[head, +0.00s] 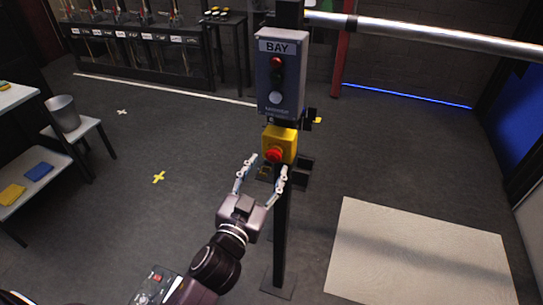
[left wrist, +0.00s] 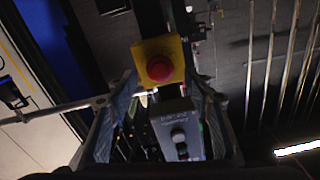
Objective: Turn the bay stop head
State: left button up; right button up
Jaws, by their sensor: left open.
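The bay stop head is a red mushroom button (head: 274,155) on a yellow box (head: 283,138), fixed to a dark post below the grey BAY panel (head: 281,75). My left gripper (head: 264,168) is open, its two fingers spread just below and in front of the red head in the head view. In the left wrist view the red head (left wrist: 160,68) and yellow box (left wrist: 158,55) show beyond and between the spread fingers (left wrist: 160,90). I cannot tell whether a finger touches the box. The grey panel also shows there (left wrist: 178,130). My right gripper is not in view.
A metal rail (head: 440,40) runs right from the post top. A pale mat (head: 415,255) lies on the floor at right. At left stand a bench with cloths (head: 38,171) and a stool with a bucket (head: 63,113). Floor around the post is mostly clear.

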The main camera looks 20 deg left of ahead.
aim_at(272, 159)
pick_arm(q)
jog(key=w, duration=0.3)
jog(key=shift+w+r+p, duration=0.1)
jog(key=shift+w+p, duration=0.05)
jog(key=shift+p, duration=0.2)
jog(key=shift+w, duration=0.3)
jog(key=shift+c, duration=0.2)
jog(key=c, duration=1.1)
